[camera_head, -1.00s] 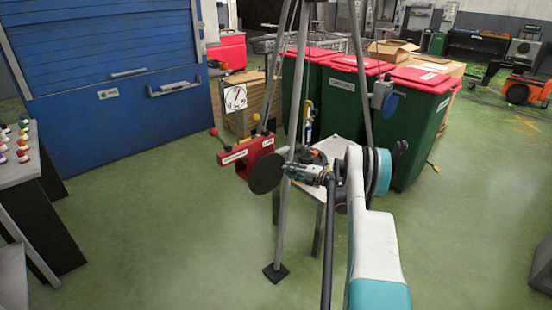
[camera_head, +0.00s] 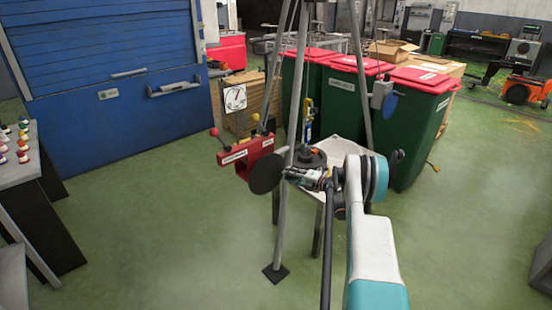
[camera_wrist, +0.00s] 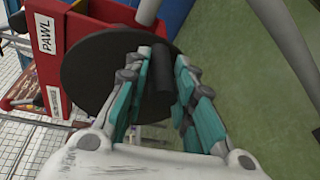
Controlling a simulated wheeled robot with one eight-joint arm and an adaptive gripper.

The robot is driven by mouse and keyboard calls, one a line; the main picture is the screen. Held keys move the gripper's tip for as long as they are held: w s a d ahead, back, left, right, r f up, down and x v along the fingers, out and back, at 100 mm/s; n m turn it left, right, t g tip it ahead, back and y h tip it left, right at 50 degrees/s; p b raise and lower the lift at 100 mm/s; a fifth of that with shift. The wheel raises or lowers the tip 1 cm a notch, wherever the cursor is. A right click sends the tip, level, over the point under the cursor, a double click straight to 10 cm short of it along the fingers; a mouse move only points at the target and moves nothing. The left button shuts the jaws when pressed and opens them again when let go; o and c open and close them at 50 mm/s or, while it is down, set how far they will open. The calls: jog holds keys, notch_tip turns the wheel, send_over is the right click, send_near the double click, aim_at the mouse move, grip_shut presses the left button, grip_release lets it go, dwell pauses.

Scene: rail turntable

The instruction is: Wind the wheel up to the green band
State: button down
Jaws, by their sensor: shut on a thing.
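The wheel is a dark flat disc (camera_head: 266,173) on the side of a red housing (camera_head: 243,156) held by the metal tripod. In the wrist view the disc (camera_wrist: 90,75) fills the upper middle, and a dark round handle (camera_wrist: 162,88) stands out from it. My gripper (camera_head: 288,174) is at the right of the disc. In the wrist view my gripper (camera_wrist: 168,65) has its teal-padded fingers either side of the handle, closed on it. A white dial (camera_head: 235,98) with a pointer stands above the housing; its green band is too small to make out.
Tripod legs (camera_head: 283,220) stand close beside the wheel and my arm. A small light table (camera_head: 340,150) is just behind. Green bins with red lids (camera_head: 417,125) stand further back. The green floor in front is clear.

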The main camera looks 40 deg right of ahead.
jog(key=c, duration=1.2)
grip_release()
jog(key=shift+f, duration=0.3)
jog(key=shift+r, duration=0.15)
jog(key=s, duration=0.7)
jog(key=shift+s+d, duration=0.3)
jog(key=shift+s, duration=0.1)
jog(key=shift+r, duration=0.1)
